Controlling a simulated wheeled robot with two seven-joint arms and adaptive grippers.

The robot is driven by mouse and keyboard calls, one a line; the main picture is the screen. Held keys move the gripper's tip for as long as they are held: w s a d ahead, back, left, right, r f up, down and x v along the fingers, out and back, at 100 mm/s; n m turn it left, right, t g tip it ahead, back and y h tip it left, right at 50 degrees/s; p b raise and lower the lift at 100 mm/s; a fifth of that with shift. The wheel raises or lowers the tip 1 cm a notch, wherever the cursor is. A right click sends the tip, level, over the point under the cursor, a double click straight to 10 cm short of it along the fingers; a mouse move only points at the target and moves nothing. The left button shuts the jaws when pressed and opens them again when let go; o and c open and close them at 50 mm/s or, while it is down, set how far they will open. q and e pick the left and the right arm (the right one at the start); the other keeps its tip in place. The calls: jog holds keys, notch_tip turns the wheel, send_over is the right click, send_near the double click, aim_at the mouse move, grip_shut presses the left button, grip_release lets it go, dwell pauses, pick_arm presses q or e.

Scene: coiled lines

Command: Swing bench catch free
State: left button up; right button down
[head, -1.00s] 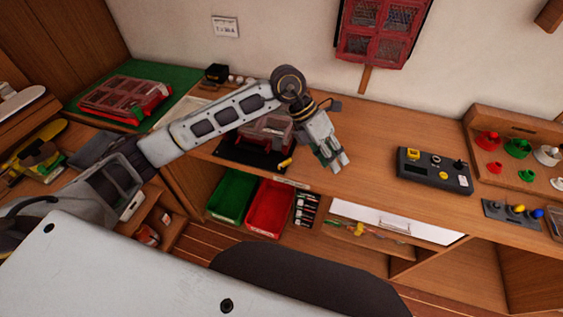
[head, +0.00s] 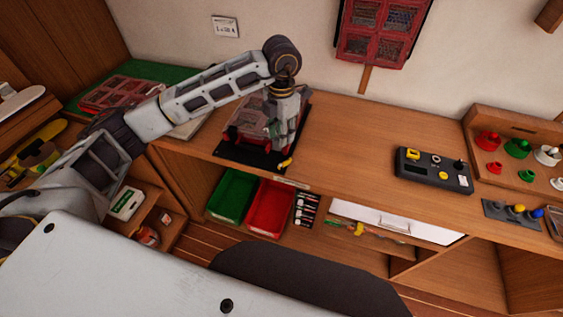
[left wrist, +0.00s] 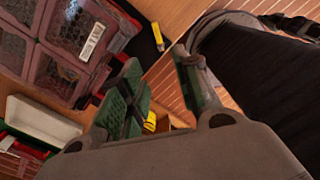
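The bench catch, a small yellow lever (head: 286,162), sits at the front right corner of a black base plate (head: 232,152) on the bench. It also seems to be the yellow piece in the left wrist view (left wrist: 157,37). A red case with clear lids (head: 242,125) rests on the plate; it fills the upper left of the left wrist view (left wrist: 70,62). My left gripper (head: 278,143) points down over the case's right side, just behind the catch. In the left wrist view its green-padded fingers (left wrist: 160,92) are apart with nothing between them. My right gripper is out of view.
A green bin (head: 233,194) and a red bin (head: 270,207) stand under the bench edge. A dark control box (head: 434,170) and a rack of coloured pieces (head: 515,148) are at the right. Another red case (head: 115,95) lies at the left. The mid bench is clear.

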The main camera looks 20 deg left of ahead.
aim_at(282, 164)
pick_arm(q)
jog(key=shift+f, duration=0.1)
jog(key=shift+f+p, duration=1)
jog(key=shift+f, duration=5.85)
jog(key=shift+c, duration=0.5)
grip_shut()
